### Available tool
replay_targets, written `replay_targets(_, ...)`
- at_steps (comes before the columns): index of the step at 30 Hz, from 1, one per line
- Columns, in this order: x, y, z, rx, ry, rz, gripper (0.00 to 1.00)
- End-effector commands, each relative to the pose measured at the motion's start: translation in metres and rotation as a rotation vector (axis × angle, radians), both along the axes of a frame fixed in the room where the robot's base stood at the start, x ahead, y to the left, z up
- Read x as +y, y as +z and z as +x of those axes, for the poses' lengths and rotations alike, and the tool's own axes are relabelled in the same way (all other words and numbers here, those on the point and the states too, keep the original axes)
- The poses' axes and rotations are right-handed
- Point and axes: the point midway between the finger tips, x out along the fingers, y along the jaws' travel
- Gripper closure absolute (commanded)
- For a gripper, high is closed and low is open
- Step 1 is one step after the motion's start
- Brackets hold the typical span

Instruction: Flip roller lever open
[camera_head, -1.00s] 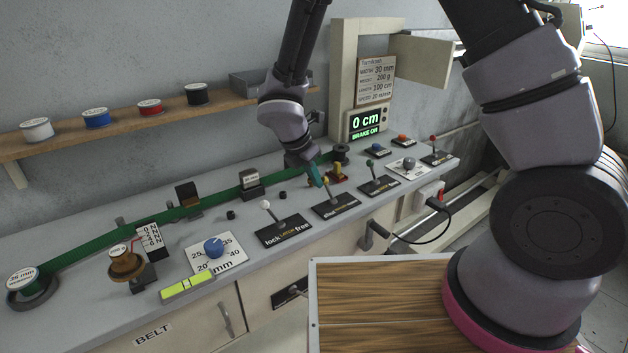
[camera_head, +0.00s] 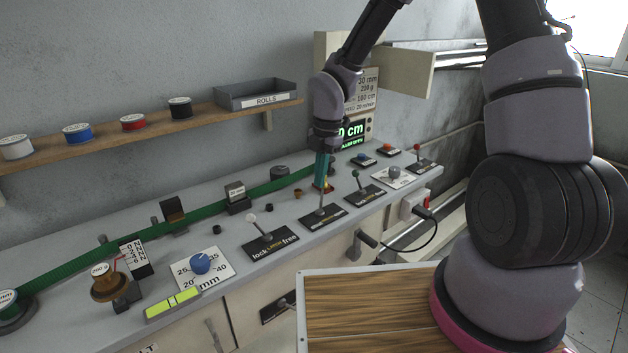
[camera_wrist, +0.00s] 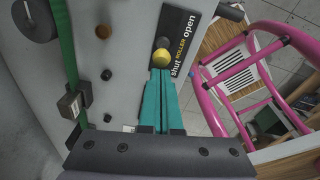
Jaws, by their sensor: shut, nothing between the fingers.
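A green belt (camera_head: 190,209) runs behind. A display (camera_head: 352,130) is partly covered by my arm. A crank handle (camera_head: 366,240) juts from the bench front.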

Motion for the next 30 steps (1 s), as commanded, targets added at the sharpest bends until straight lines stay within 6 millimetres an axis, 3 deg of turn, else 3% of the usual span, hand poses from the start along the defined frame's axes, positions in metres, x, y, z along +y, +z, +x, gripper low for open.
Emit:
replay_targets(15, -0.024, -0.003, 0.016, 0.016, -0.001, 0.022, 1.00)
replay_targets(30, -0.032, -0.005, 0.021, 0.015, -0.003, 0.018, 1.00)
